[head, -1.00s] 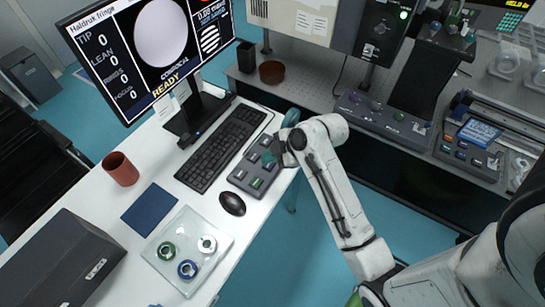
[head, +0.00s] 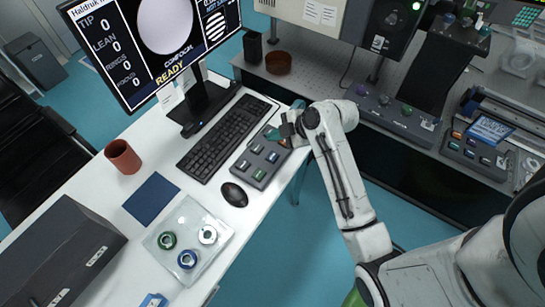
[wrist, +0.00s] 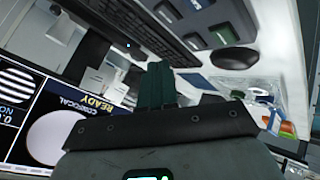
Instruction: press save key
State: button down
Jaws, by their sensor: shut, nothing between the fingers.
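The grey key pad (head: 250,172) lies on the white desk between the keyboard and the desk's right edge. It bears several dark and coloured keys; their labels are too small to read, so I cannot tell which is the save key. My gripper (head: 274,134) is shut and empty at the pad's far end, hiding part of it. I cannot tell whether the fingertips touch a key. In the wrist view the shut green fingers (wrist: 156,86) point toward the desk, and part of the key pad (wrist: 205,20) shows at the top.
The black keyboard (head: 226,138) lies left of the pad, and the mouse (head: 235,194) lies in front of it. The monitor (head: 150,50) reads READY. A red-brown cup (head: 123,157), a blue mat (head: 151,198) and a clear tray (head: 215,250) with rings are further left and nearer.

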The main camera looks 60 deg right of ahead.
aim_at(275, 157)
notch_tip(275, 157, down, 7)
jog(key=b, duration=0.5)
jog(key=shift+f, duration=0.15)
dwell(1.7)
jog(key=shift+f+b, duration=0.35)
jog(key=shift+f, duration=0.05)
jog(key=shift+f+b, duration=0.3)
jog(key=shift+f, duration=0.15)
dwell(0.6)
jog(key=shift+r, duration=0.1)
jog(key=shift+r+p, duration=0.7)
jog(key=shift+r, duration=0.1)
jog(key=shift+r+p, duration=2.15)
jog(key=shift+r, duration=0.4)
